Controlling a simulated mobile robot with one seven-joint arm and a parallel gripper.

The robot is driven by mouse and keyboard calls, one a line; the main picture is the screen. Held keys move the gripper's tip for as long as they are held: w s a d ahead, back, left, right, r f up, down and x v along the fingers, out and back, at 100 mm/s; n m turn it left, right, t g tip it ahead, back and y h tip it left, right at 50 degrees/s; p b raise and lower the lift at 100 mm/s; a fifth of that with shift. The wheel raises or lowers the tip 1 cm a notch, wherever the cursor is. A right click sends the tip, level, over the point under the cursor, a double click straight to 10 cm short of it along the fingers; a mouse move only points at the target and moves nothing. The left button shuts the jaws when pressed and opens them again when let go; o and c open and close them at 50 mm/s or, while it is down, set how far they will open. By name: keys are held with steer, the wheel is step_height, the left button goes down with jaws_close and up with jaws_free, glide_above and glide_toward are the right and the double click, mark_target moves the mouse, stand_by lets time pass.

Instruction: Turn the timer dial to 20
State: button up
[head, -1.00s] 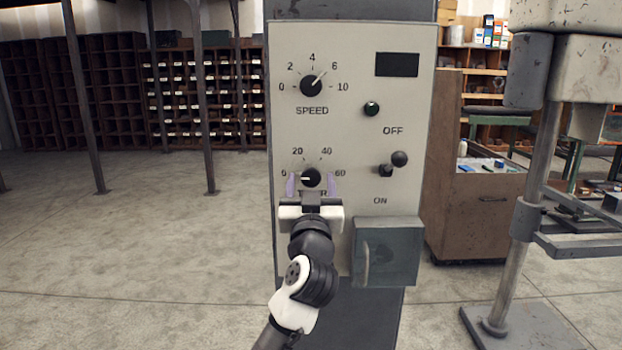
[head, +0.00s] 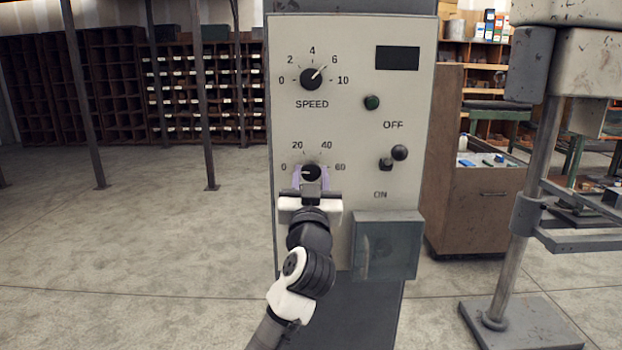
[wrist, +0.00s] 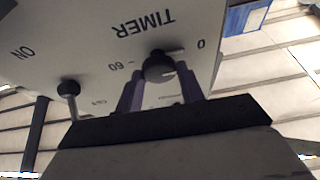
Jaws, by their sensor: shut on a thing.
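The black timer dial (head: 311,173) is the lower knob on the pale panel (head: 340,120). Its white mark points left, at about 0; the scale shows 0, 20, 40 and 60. My gripper (head: 311,175) comes from below, its purple fingers shut on the dial's left and right sides. In the wrist view, where the panel is upside down, the dial (wrist: 158,66) sits between the fingers of my gripper (wrist: 160,80). My gripper hides most of the TIMER label in the head view.
Above is the speed dial (head: 311,79). A grey-green box (head: 388,247) juts out right of my wrist. The floor at left is clear.

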steer(key=m+h, duration=0.2)
steer(key=m, duration=0.2)
steer(key=m+g+h+b, duration=0.1)
steer(key=m+h, duration=0.1)
steer(key=m, duration=0.3)
steer(key=shift+a, duration=0.2)
steer(key=m+g+h, duration=0.1)
steer(key=m, duration=0.2)
steer(key=m+g+h, duration=0.1)
steer(key=m, duration=0.2)
steer(key=shift+r+b, duration=0.1)
steer(key=shift+b, duration=0.2)
steer(key=shift+m+h, duration=0.3)
steer(key=o, duration=1)
steer(key=b+v, duration=0.1)
steer(key=v, duration=0.3)
steer(key=b+v, duration=0.1)
steer(key=v, duration=0.4)
steer(key=b+v, duration=0.1)
steer(key=v, duration=0.3)
steer(key=shift+s+a+r+b, duration=0.15)
steer(key=shift+s+r+b, duration=0.05)
steer(key=shift+s+b, duration=0.2)
